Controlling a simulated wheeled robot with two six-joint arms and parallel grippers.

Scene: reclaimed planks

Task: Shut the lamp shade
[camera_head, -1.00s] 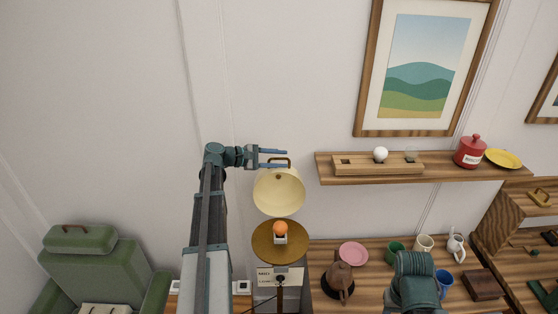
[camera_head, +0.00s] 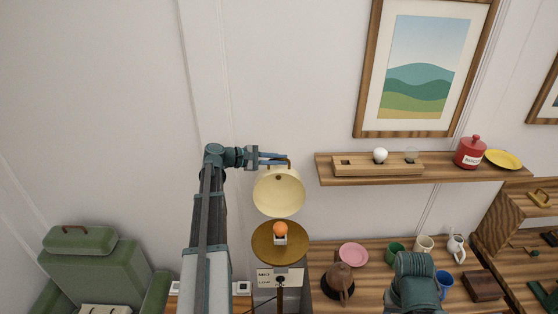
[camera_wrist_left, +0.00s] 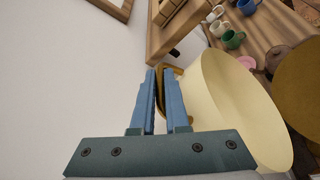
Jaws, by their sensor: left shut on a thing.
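The cream lamp shade (camera_head: 278,194) is tilted up on its hinge, its open inside facing the room, above the round brass base (camera_head: 268,246) with an orange bulb (camera_head: 280,229). A brass handle loop (camera_head: 289,163) stands at the top of the shade. My left gripper (camera_head: 273,158) reaches in from the left and is shut on this handle. In the left wrist view the blue fingers (camera_wrist_left: 160,100) pinch the handle beside the shade (camera_wrist_left: 240,105). My right arm shows at the lower right; its fingers are not in view.
A wall shelf (camera_head: 340,168) to the right holds a wooden block, a red jar (camera_head: 470,152) and a yellow plate (camera_head: 503,159). Below, a plank table carries a brown teapot (camera_head: 340,280), a pink plate (camera_head: 353,254) and several cups. A green armchair (camera_head: 95,270) stands at the left.

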